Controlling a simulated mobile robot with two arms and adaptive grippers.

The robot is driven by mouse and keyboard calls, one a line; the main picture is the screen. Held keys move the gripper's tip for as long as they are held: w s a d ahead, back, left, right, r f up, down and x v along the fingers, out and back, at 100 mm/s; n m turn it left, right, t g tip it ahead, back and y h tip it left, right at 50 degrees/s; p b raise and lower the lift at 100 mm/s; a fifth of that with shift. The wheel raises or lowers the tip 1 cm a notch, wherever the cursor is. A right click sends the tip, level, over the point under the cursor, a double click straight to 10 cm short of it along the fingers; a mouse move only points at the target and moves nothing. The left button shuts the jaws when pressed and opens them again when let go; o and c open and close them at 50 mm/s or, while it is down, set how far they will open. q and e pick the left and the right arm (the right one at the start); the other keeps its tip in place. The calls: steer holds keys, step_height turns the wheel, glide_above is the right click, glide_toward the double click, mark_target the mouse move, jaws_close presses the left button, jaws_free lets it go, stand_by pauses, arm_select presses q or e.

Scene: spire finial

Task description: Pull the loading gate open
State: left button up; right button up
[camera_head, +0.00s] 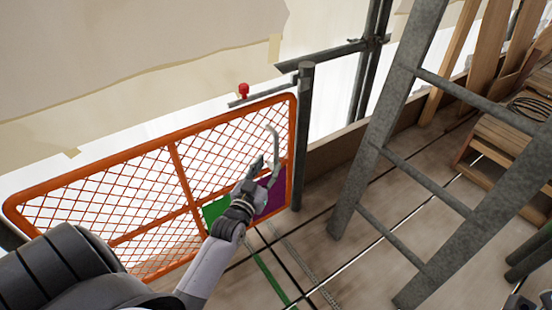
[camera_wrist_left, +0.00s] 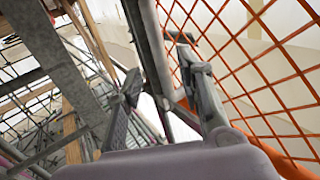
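The loading gate (camera_head: 176,170) is an orange frame with wire mesh, standing across the left half of the head view, its right edge beside a grey post (camera_head: 303,135). A curved light grey handle (camera_head: 276,143) stands near the gate's right end. My left gripper (camera_head: 259,172) is just in front of the handle. In the left wrist view, its two fingers (camera_wrist_left: 160,92) are apart, with the gate's mesh (camera_wrist_left: 255,70) to the right. Whether they touch the handle is hard to tell.
Green and purple panels (camera_head: 215,209) sit low at the gate. A grey ladder-like frame (camera_head: 405,150) stands to the right. Wooden pallets (camera_head: 490,140) and a coiled cable (camera_head: 531,108) lie beyond it. A red knob (camera_head: 243,90) sits on a bar behind the gate. Planked floor (camera_head: 330,255) is clear between.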

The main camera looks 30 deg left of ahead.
mark_target(275, 156)
arm_select(q)
steer(key=w+b, duration=0.1)
steer(key=w, duration=0.2)
steer(key=w+a+b, duration=0.1)
steer(key=w, duration=0.2)
steer(key=shift+w+a, duration=0.2)
steer(key=shift+w, duration=0.15)
steer(key=shift+c, duration=0.6)
jaws_close()
